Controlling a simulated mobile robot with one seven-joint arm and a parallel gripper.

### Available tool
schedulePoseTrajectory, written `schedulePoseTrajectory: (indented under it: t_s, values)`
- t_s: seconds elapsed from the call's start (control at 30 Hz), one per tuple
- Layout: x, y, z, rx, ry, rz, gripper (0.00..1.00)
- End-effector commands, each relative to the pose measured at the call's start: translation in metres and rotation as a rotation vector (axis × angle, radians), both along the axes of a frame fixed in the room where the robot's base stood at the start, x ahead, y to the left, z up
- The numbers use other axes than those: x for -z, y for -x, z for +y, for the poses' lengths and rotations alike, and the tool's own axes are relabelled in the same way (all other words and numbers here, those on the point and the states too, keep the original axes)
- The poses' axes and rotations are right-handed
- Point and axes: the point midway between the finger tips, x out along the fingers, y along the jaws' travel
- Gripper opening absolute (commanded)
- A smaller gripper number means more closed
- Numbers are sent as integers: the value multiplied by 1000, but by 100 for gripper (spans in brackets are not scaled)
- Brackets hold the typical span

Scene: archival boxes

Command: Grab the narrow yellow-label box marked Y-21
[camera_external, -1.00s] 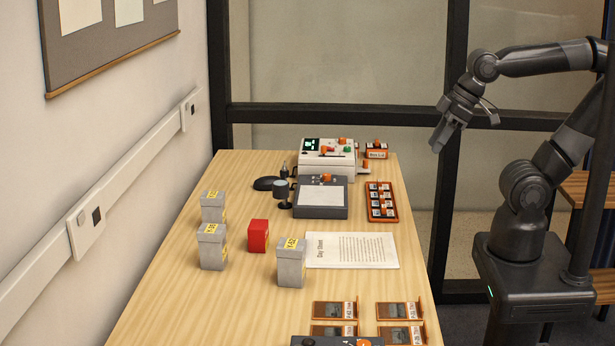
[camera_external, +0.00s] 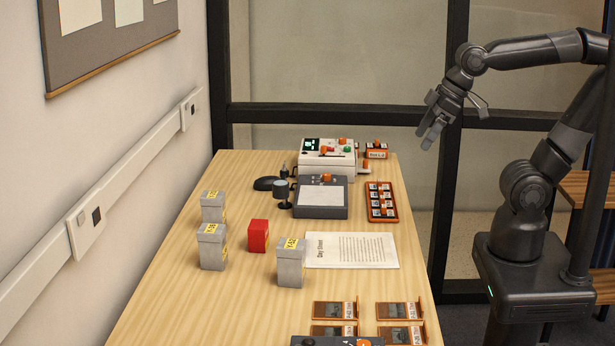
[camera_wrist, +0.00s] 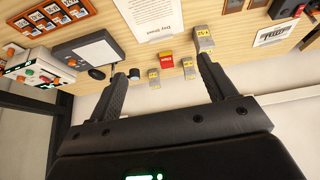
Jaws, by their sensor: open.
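Three grey boxes with yellow labels stand upright on the table: a far left box (camera_external: 212,208), a nearer left box (camera_external: 212,250) and a front right box (camera_external: 290,268). The label writing is too small for me to tell surely which is Y-21. In the wrist view, three grey boxes show beyond the fingers: one at the upper right (camera_wrist: 203,41), one below it (camera_wrist: 189,71) and one further left (camera_wrist: 154,81). My gripper (camera_external: 430,134) is open and empty, high to the right of the table and well away from the boxes; its fingers (camera_wrist: 161,67) are spread.
A red box (camera_external: 258,236) stands among the grey ones. A printed sheet (camera_external: 352,250) lies right of the front box. A grey device (camera_external: 321,210), dark cylinder (camera_external: 281,189), white machine (camera_external: 328,172) and orange tray (camera_external: 381,214) occupy the far part. Orange-framed cards (camera_external: 334,310) lie in front.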

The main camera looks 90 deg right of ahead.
Motion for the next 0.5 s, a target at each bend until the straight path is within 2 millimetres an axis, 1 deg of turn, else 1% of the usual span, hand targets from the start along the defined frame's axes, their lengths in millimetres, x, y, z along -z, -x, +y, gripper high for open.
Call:
schedulePoseTrajectory:
  t_s: [0.03, 0.23, 0.37, 0.4, 0.47, 0.5]
  values:
    - [-5, -17, -2, 2, 5, 4, 77]
    - [-22, -89, -8, -4, 22, -3, 77]
    - [-25, -138, -15, -9, 30, -8, 77]
    - [-25, -153, -17, -10, 32, -10, 77]
    - [-23, -176, -20, -13, 33, -11, 77]
    - [-22, -191, -23, -14, 34, -13, 77]
